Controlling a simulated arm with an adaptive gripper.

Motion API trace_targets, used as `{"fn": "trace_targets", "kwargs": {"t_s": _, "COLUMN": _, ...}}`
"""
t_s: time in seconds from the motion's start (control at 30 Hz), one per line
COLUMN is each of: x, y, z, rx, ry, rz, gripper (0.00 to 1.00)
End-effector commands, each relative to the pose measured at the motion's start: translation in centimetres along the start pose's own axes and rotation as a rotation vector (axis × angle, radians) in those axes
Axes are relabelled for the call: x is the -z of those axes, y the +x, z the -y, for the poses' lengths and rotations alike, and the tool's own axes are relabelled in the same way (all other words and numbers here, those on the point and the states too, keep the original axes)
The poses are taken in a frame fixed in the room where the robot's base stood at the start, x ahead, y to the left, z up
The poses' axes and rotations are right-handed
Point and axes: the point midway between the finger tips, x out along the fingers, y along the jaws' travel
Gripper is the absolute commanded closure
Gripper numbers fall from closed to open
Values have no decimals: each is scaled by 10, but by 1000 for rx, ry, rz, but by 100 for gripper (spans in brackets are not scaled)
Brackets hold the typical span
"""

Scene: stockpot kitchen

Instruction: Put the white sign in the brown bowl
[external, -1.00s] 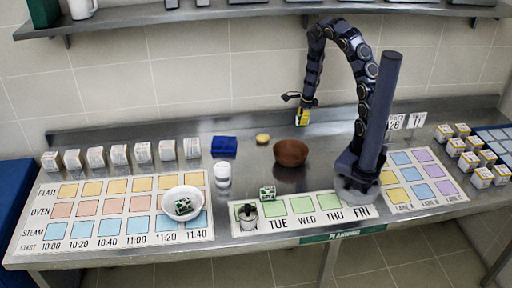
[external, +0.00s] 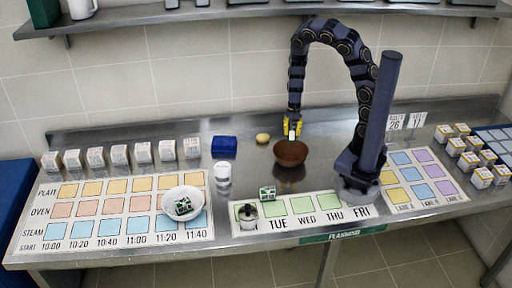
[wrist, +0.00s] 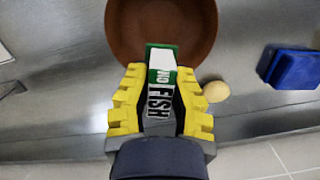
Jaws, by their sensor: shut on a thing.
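My gripper (external: 292,127) points down at the back edge of the brown bowl (external: 291,154), a little above it. It is shut on a white sign (external: 292,135). In the wrist view the yellow fingers of my gripper (wrist: 161,85) clasp this sign (wrist: 160,98) from both sides. The sign is white with green parts and reads "NO FISH" in black and white letters. Its far end overlaps the near part of the brown bowl (wrist: 190,28) in that view. The bowl looks empty where its inside shows.
A yellowish round item (external: 262,138) and a blue box (external: 224,145) lie left of the bowl. A white bowl (external: 168,207) holds a green-and-white block. Another such block (external: 267,193) stands on the weekday board. White number cards (external: 396,122) stand at the back right.

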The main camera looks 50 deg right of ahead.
Motion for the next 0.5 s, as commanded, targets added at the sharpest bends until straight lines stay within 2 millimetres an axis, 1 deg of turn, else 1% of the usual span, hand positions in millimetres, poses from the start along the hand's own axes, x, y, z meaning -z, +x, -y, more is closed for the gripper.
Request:
{"fn": "trace_targets", "kwargs": {"t_s": 0.03, "x": -10, "y": 2, "z": 0, "rx": -13, "ry": -89, "rz": 3, "gripper": 100}}
{"fn": "trace_targets", "kwargs": {"t_s": 0.1, "x": -19, "y": 3, "z": 0, "rx": -25, "ry": -187, "rz": 7, "gripper": 100}}
{"fn": "trace_targets", "kwargs": {"t_s": 0.2, "x": -26, "y": 6, "z": 0, "rx": -35, "ry": -272, "rz": 11, "gripper": 100}}
{"fn": "trace_targets", "kwargs": {"t_s": 0.27, "x": -27, "y": 12, "z": 0, "rx": -37, "ry": -295, "rz": 14, "gripper": 100}}
{"fn": "trace_targets", "kwargs": {"t_s": 0.33, "x": -28, "y": 23, "z": -1, "rx": -39, "ry": -303, "rz": 21, "gripper": 100}}
{"fn": "trace_targets", "kwargs": {"t_s": 0.4, "x": -25, "y": 32, "z": -2, "rx": -41, "ry": -300, "rz": 17, "gripper": 100}}
{"fn": "trace_targets", "kwargs": {"t_s": 0.5, "x": -24, "y": 41, "z": -1, "rx": -38, "ry": -301, "rz": 18, "gripper": 100}}
